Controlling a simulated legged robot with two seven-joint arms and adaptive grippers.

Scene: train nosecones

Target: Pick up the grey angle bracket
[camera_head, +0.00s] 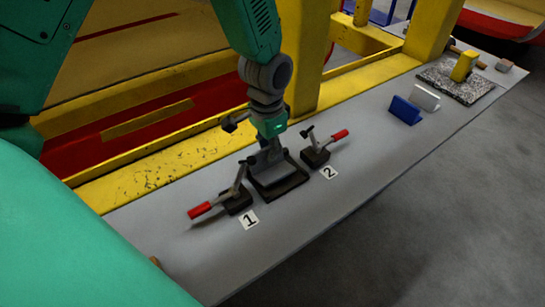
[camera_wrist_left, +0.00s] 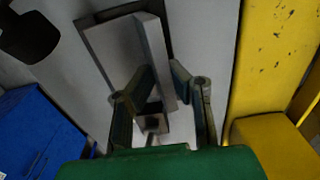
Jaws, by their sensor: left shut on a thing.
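The grey angle bracket (camera_head: 275,176) sits at the dark rectangular fixture (camera_head: 286,191) on the grey bench, between the two clamps. In the left wrist view the bracket (camera_wrist_left: 152,50) shows its upright flange between my fingers and its flat plate beside it. My left gripper (camera_head: 269,152) reaches down from above and is shut on the upright flange. In the left wrist view the gripper's fingers (camera_wrist_left: 163,75) lie on either side of that flange. I cannot tell whether the bracket touches the fixture or is slightly raised. My right gripper is not in view.
Red-handled toggle clamps, clamp 1 (camera_head: 236,200) and clamp 2 (camera_head: 316,156), stand close on both sides. A blue bracket (camera_head: 405,110), a white bracket (camera_head: 425,97) and a yellow block (camera_head: 464,66) on a speckled plate stand farther right. Yellow beams (camera_head: 140,182) border the bench behind.

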